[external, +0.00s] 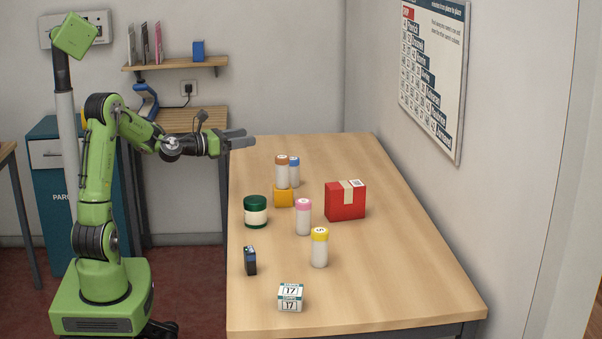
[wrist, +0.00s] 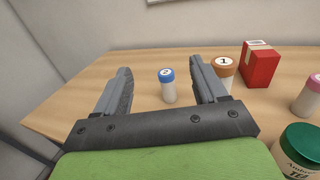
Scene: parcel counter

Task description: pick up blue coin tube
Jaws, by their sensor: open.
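The blue coin tube (external: 294,170) is a white cylinder with a blue cap, standing upright on the counter at the far side of the group. In the external view the brown-capped tube (external: 281,172) partly covers it. In the wrist view the blue coin tube (wrist: 168,86) stands beyond the fingers, in line with the gap between them. My gripper (external: 240,137) is open and empty, above the counter's left edge and apart from the tube. Its two fingers also show in the wrist view (wrist: 163,88).
The counter's right side is clear.

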